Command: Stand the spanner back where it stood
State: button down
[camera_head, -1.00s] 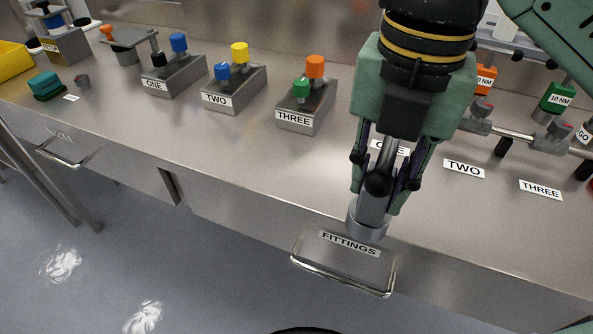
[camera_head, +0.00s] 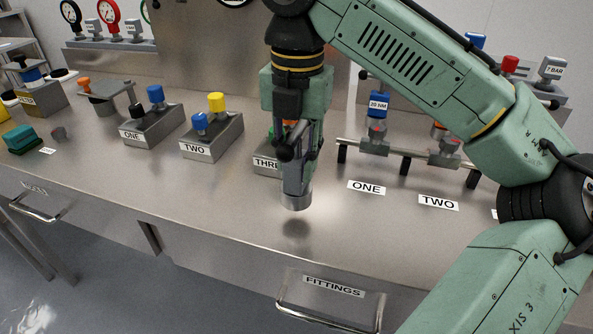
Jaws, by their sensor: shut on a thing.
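My gripper (camera_head: 295,165) points down over the bench and is shut on a grey metal tool, which I take to be the spanner (camera_head: 296,200). Its wide round end hangs below the fingers. The spanner looks close to upright and is above the bench top, with a dark shadow on the steel under it. Its upper part is hidden by my fingers. The ONE label (camera_head: 366,187) and the TWO label (camera_head: 438,202) lie on the bench to the right of it. No label or mark shows which place the spanner came from.
Grey blocks with coloured knobs stand left: block ONE (camera_head: 152,130), block TWO (camera_head: 212,140), and block THREE (camera_head: 262,163), partly hidden behind my gripper. A pipe rail (camera_head: 405,154) with a blue 25 NM piece (camera_head: 378,104) stands behind the labels. The FITTINGS drawer (camera_head: 333,288) is below the front edge.

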aim_at(297, 175)
jog(key=shift+s+f, duration=0.1)
jog(key=shift+f, duration=1.6)
jog(key=c, duration=1.3)
grip_release()
jog(key=shift+f, duration=0.15)
notch_tip(297, 175, up, 12)
jog(key=shift+d+r+p, duration=0.1)
jog(key=shift+r+p, duration=0.05)
jog(key=shift+p, duration=0.6)
jog(key=shift+s, duration=0.1)
